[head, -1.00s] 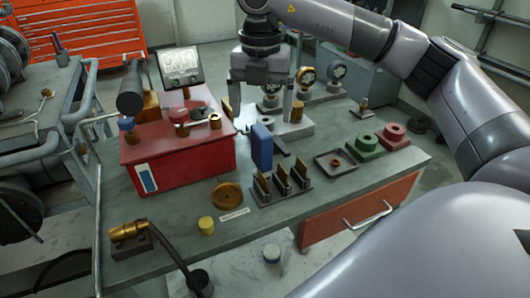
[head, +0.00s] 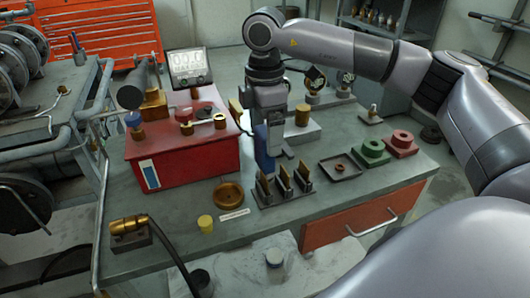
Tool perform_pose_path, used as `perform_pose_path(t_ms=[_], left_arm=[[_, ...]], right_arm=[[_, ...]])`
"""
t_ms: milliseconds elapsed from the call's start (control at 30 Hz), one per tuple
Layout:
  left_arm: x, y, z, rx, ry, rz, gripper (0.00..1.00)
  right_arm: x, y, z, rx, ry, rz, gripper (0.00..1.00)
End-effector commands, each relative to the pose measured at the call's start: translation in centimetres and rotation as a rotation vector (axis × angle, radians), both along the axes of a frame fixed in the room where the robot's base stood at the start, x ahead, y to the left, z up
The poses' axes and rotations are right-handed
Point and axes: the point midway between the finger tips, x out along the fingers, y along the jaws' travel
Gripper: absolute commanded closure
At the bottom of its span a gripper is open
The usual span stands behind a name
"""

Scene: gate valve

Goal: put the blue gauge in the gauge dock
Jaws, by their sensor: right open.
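A tall blue block (head: 262,139), which I take for the blue gauge, stands upright on the bench. My right gripper (head: 271,150) points down at it, with its jaws open and a grey finger in front of the block's right side. The other finger is hidden, and I cannot tell whether the fingers touch the block. Just in front is a dark slotted rack (head: 267,201) with several upright brass-coloured plates; I cannot tell if this is the gauge dock. My left gripper is not in view.
A red box (head: 190,163) with fittings stands left. A brass dish (head: 229,196) and a yellow cap (head: 206,223) lie in front. Right are a shallow tray (head: 340,173), a green block (head: 370,155) and a red block (head: 402,147). Dial gauges (head: 315,78) stand behind.

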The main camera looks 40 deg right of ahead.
Motion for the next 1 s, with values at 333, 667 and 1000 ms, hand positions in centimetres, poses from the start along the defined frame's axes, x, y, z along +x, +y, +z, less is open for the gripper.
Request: perform_pose_path(t_ms=[333, 667, 1000], left_arm=[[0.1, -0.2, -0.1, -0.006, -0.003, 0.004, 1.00], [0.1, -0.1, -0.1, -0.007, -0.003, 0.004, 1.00], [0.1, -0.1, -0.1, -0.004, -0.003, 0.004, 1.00]], right_arm=[[0.2, -0.1, -3.2, 0.000, -0.001, 0.001, 0.08], [0.2, -0.1, -3.2, 0.000, 0.000, 0.001, 0.67], [0.2, -0.1, -2.9, 0.001, -0.002, 0.001, 0.76]])
